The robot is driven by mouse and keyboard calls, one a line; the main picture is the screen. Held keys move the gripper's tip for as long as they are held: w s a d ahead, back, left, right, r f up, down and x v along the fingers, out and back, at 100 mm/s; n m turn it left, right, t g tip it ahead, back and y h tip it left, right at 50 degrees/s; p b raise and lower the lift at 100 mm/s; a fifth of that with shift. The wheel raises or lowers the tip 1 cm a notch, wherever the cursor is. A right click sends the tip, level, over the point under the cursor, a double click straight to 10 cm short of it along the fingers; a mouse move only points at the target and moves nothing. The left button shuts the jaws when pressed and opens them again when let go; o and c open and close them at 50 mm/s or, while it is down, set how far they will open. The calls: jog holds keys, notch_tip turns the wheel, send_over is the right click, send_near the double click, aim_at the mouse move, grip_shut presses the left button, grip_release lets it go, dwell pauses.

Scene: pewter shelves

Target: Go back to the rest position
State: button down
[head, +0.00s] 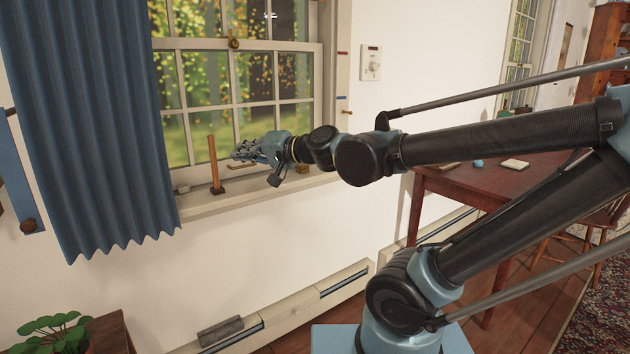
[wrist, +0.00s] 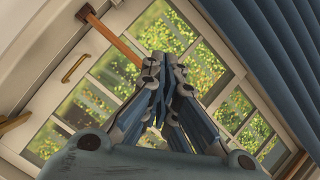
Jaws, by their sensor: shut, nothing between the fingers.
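My gripper (head: 240,153) is at the end of my outstretched arm, in front of the window (head: 230,95) and above its sill. In the wrist view my gripper (wrist: 152,60) has its fingers together, with nothing between them. A wooden stick (head: 213,162) stands upright on the sill, just left of the fingertips in the head view. The stick also shows in the wrist view (wrist: 112,40), slanting behind the fingertips. Whether the fingers touch it cannot be told.
A blue curtain (head: 85,110) hangs left of the gripper. A wooden table (head: 455,190) stands at the right behind my arm. A baseboard heater (head: 300,305) runs along the wall below. A potted plant (head: 50,330) is at lower left.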

jog(key=w+d+f+n+g+h, duration=0.15)
jog(key=d+f+h, duration=0.35)
jog(key=d+f, duration=0.6)
jog(key=s+d+f+g+h, duration=0.1)
jog(key=s+d+f+h, duration=0.2)
jog(key=d+f, duration=0.2)
jog(key=s+d+f+m+g+h, duration=0.1)
jog(key=s+d+f+h, duration=0.2)
jog(key=d, duration=0.9)
jog(key=s+d+f+g+h, duration=0.2)
jog(key=s+d+f+h, duration=0.1)
jog(key=d+f, duration=0.5)
jog(key=shift+s+d+m, duration=0.35)
jog(key=shift+s+d, duration=0.15)
jog(key=shift+d, duration=0.25)
jog(key=shift+a+f, duration=0.1)
jog(key=shift+a, duration=0.05)
